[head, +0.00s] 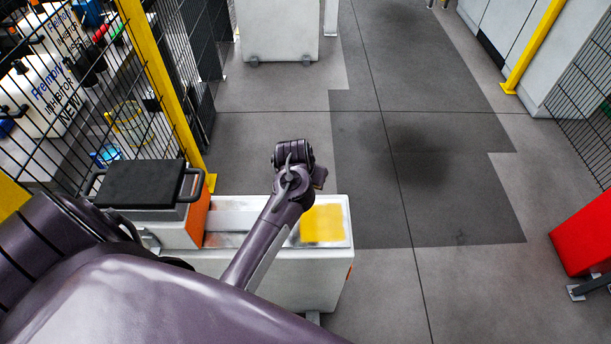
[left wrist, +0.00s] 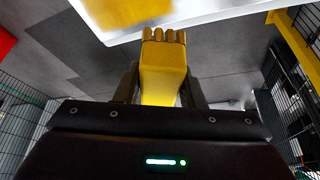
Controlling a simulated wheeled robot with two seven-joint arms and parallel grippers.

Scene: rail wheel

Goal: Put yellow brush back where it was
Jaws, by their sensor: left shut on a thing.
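The yellow brush (left wrist: 163,75) shows in the left wrist view, with its notched end toward the white bench. My left gripper (left wrist: 163,88) is shut on it, one dark finger on each side. In the head view my left wrist is above the right part of the white bench (head: 340,205), and the arm hides the brush and fingertips. A yellow patch (head: 323,223) marks the bench top. It also shows in the left wrist view (left wrist: 115,12), beyond the brush tip. The brush looks apart from the bench. My right gripper is in neither view.
A box with a black lid and handles (head: 150,185) stands on the bench's left part. A yellow post (head: 165,95) and black mesh fence (head: 75,100) rise behind it. A red object (head: 585,235) is at the far right. The grey floor between is clear.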

